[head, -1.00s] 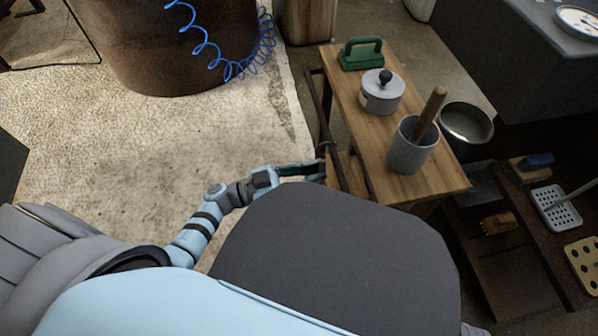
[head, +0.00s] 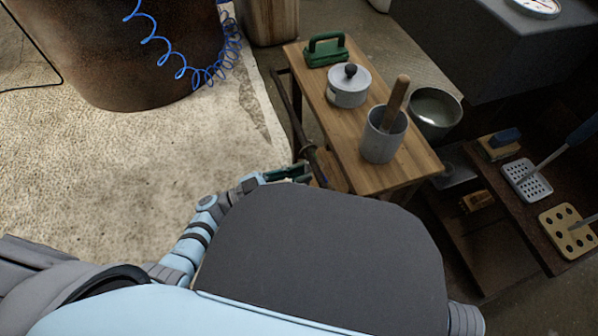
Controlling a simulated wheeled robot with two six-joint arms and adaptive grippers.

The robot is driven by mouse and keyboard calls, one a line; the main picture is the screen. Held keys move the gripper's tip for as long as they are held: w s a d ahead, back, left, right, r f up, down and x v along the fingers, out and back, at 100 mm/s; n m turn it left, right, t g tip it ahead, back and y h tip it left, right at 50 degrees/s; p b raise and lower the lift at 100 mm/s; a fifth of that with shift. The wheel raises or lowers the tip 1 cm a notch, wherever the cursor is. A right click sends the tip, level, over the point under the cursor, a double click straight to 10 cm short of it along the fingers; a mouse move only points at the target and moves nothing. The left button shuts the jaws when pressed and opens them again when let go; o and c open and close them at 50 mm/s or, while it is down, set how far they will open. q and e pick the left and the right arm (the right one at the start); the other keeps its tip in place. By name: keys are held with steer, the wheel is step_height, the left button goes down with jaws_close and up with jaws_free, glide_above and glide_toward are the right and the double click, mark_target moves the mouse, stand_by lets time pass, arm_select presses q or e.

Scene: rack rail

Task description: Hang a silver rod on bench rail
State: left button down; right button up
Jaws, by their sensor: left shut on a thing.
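The wooden bench (head: 330,112) stands right of centre, with a dark rail (head: 287,108) along its left long side. My left gripper (head: 296,172) is at the near end of this rail, low beside the bench. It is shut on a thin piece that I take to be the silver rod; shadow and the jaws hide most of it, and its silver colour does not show. A small dark knob-like part (head: 308,152) shows just above the fingers. I cannot tell whether the rod touches the rail. My right gripper is out of view.
On the bench stand a green-handled block (head: 326,50), a lidded white pot (head: 348,86) and a grey mortar (head: 382,138) with a wooden pestle. Low shelves (head: 500,240) lie right.

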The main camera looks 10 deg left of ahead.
arm_select(q)
steer(key=shift+f, duration=0.1)
steer(key=c, duration=1.6)
jaws_free()
